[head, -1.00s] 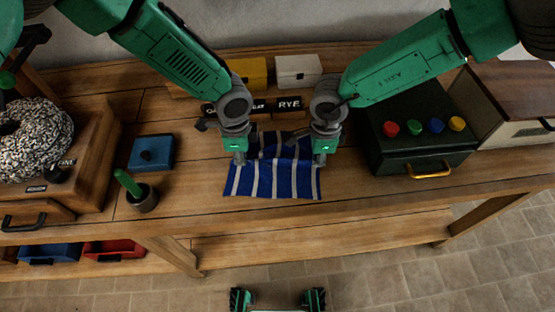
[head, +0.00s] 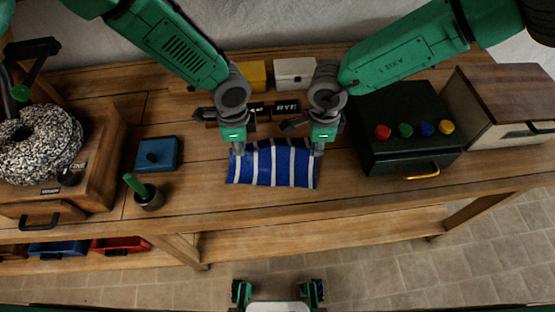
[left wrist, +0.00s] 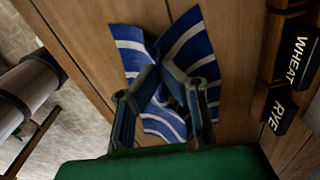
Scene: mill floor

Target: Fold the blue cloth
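The blue cloth (head: 274,168) with white stripes lies on the wooden bench. Its near part is flat, and its far edge in the head view runs between my two grippers. My left gripper (head: 237,150) is at its far left corner, my right gripper (head: 319,150) at its far right corner. In the left wrist view the left fingers (left wrist: 161,78) are close together on the cloth (left wrist: 193,50), which is drawn up into a crease there, with striped parts on both sides. The right fingertips look closed on the cloth, though they are small.
A dark box (head: 408,130) with coloured knobs stands to the right. A blue lidded block (head: 156,153) and a pot with a green handle (head: 148,196) stand left. Behind are the RYE sign (head: 286,107) and a white box (head: 295,72). Bare bench lies in front.

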